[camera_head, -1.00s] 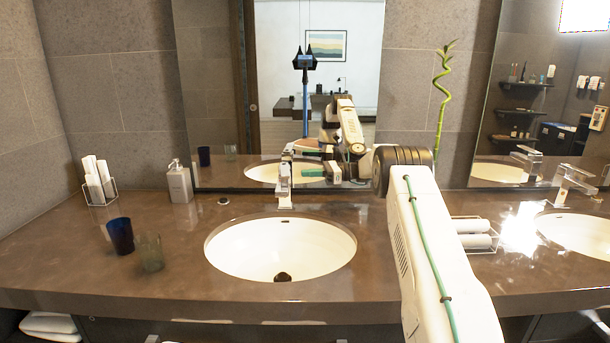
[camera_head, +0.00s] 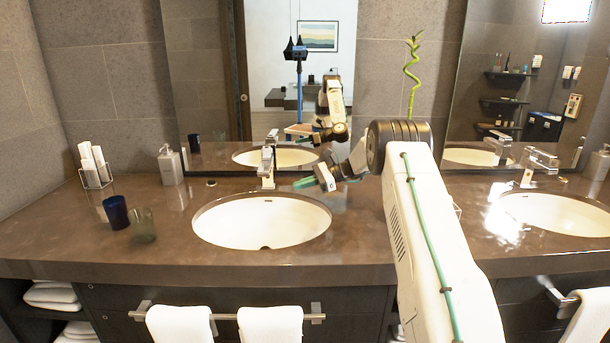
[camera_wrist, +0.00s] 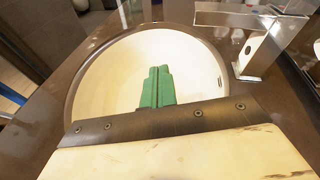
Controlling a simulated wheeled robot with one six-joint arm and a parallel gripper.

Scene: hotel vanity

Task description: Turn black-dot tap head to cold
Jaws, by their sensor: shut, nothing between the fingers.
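The chrome tap of the left basin (camera_head: 268,163) stands at the basin's back edge. It also shows at the upper right of the wrist view (camera_wrist: 262,45), with its flat spout pointing left. I cannot make out a black dot on its head or which way the head is turned. My gripper (camera_head: 303,183) is right of this tap, near the back right of the basin, apart from the tap. In the wrist view its green fingers (camera_wrist: 157,88) are together and empty, over the white left basin (camera_wrist: 110,85). A second tap (camera_head: 530,165) stands at the right basin.
The right basin (camera_head: 560,212) is beyond my arm. A blue cup (camera_head: 116,212), a greenish glass (camera_head: 143,225), a soap bottle (camera_head: 170,165) and a holder with white rolls (camera_head: 94,166) stand left on the brown counter (camera_head: 60,235). The mirror is behind.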

